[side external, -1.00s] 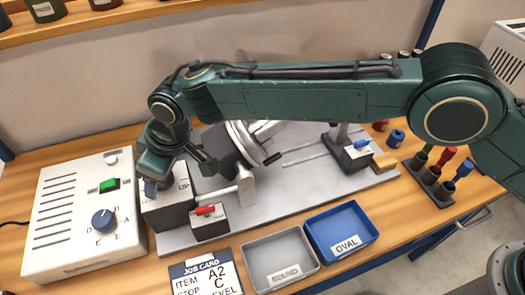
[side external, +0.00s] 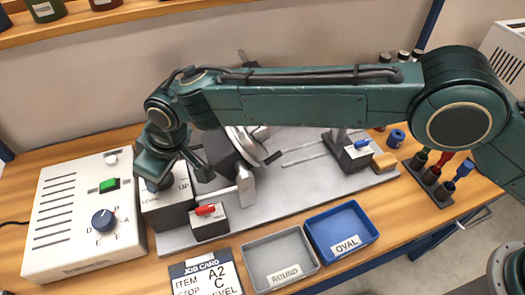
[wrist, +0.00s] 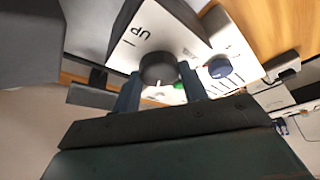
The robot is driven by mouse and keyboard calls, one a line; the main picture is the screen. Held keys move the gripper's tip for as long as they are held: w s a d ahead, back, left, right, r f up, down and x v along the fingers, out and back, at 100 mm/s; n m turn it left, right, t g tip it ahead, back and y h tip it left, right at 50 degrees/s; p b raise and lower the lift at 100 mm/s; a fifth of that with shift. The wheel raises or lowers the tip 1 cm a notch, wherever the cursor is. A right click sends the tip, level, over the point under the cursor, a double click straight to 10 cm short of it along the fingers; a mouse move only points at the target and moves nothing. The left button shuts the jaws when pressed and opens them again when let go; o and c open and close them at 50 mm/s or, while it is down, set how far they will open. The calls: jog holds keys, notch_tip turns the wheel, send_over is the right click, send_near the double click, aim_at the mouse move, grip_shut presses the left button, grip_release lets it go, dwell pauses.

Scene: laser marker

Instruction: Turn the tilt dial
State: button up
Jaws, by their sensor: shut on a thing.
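The tilt dial (wrist: 158,68) is a dark round knob with a white mark, on a white-topped box (side external: 166,210) lettered UP and LEVEL. My gripper (side external: 154,184) reaches down over this box at the left of the grey base plate. In the wrist view, the two fingers of my gripper (wrist: 160,88) stand on either side of the dial, shut on it. In the side view the gripper mostly hides the dial. The round tilting fixture (side external: 246,146) is right of the box, partly behind my arm.
A white control box (side external: 70,232) with a blue knob (side external: 103,220) and green button stands left. A red-switch box (side external: 209,222) is close by on the right. Grey ROUND (side external: 280,258) and blue OVAL (side external: 342,229) trays lie in front.

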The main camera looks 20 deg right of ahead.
jog(key=m, duration=0.2)
jog(key=m+t+h, duration=0.1)
jog(key=m, duration=0.1)
jog(key=shift+s+a+m+h, duration=0.15)
jog(key=shift+m+h, duration=0.15)
jog(key=shift+m, duration=0.1)
jog(key=shift+m+h, duration=0.5)
jog(key=shift+m, duration=0.9)
jog(key=shift+m+t, duration=0.3)
jog(key=o, duration=1)
jog(key=a+v, duration=0.1)
jog(key=v, duration=1)
jog(key=shift+s+d+r, duration=0.2)
jog(key=shift+d+r, duration=0.2)
jog(key=shift+d, duration=0.1)
jog(key=shift+c, duration=0.2)
